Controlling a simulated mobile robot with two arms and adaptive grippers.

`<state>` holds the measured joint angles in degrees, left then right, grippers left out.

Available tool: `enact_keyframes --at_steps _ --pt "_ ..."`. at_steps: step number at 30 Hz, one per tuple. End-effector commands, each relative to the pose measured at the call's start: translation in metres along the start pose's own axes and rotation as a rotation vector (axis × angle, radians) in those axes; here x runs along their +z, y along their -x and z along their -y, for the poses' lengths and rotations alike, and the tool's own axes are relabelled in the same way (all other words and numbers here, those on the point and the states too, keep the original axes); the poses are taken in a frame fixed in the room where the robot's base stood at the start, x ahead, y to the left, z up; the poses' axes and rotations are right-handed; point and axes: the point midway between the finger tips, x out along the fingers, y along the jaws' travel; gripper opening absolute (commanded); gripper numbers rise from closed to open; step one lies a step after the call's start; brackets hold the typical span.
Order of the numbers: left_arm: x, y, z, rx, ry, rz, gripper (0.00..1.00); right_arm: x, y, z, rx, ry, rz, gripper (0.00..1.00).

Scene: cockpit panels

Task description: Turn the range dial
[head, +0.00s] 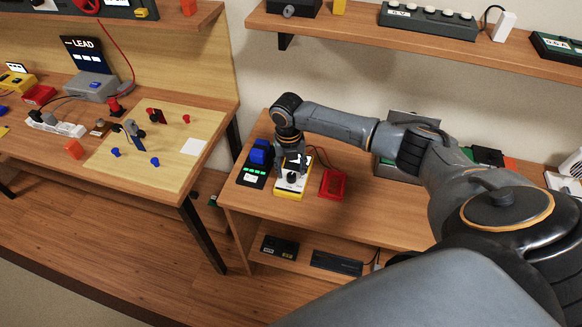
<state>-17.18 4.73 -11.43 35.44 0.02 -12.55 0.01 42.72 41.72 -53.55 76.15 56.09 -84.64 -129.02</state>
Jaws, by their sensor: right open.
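A yellow multimeter (280,191) with a white face lies on the right-hand table. Its black range dial (291,178) is on the lower part of the face. My right gripper (291,168) points down over the multimeter from above, with its fingers open around the dial area. Whether the fingers touch the dial is too small to tell. The gripper hides the upper part of the multimeter. My left gripper is not in view.
A black device with a blue top (259,158) stands close on the left of the multimeter. A red tray (332,185) lies close on its right. A shelf (420,40) runs above. The table's front middle (350,222) is clear.

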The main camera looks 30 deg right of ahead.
Motion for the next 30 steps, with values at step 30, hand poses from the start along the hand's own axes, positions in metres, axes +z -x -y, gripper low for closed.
enact_keyframes --at_steps 30 --pt "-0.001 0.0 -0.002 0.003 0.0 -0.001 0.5 0.0 0.104 0.0 0.0 0.0 0.001 0.5"
